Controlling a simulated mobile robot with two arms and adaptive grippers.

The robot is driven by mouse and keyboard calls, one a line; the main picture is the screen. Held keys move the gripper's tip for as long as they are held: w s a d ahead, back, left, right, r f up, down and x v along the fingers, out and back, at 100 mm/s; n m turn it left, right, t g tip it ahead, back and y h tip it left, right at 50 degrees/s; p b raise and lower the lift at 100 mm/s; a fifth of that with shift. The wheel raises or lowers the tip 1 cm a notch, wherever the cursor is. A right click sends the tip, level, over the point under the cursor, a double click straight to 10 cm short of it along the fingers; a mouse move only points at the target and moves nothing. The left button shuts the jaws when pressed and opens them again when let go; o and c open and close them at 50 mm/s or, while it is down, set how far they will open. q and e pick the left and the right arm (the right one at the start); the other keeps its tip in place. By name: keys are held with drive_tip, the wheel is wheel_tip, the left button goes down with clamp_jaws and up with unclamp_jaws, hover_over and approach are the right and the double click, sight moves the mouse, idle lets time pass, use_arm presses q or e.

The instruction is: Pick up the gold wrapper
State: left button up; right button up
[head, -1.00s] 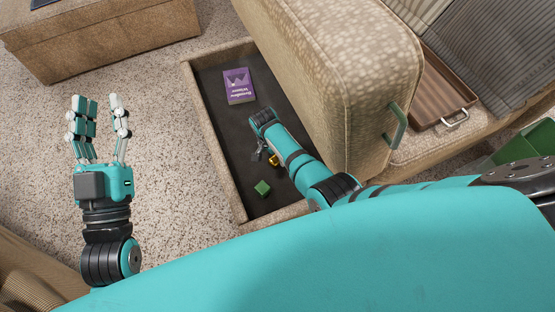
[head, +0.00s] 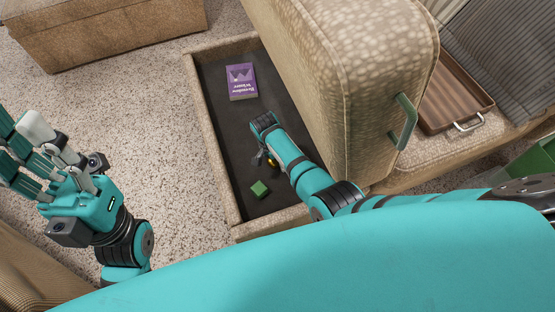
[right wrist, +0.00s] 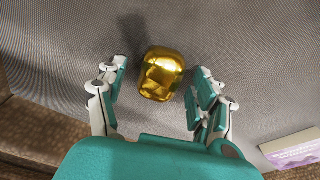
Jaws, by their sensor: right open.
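The gold wrapper (right wrist: 161,74) is a shiny, crumpled, rounded piece on the dark floor of an open storage compartment. In the head view only a small bit of the gold wrapper (head: 271,163) shows beside my right arm. My right gripper (right wrist: 158,80) is open, with its fingers on both sides of the wrapper and gaps left between. In the head view my right gripper (head: 263,160) is mostly hidden by its own arm. My left gripper (head: 45,150) is open and empty over the carpet at the left.
The compartment (head: 213,150) has raised padded walls. A raised cushion (head: 350,80) stands close to the right of my right arm. A brown tray (head: 455,92) rests on the seat beyond.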

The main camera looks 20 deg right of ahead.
drive_tip(key=shift+c, duration=0.3)
drive_tip(key=c, duration=0.7)
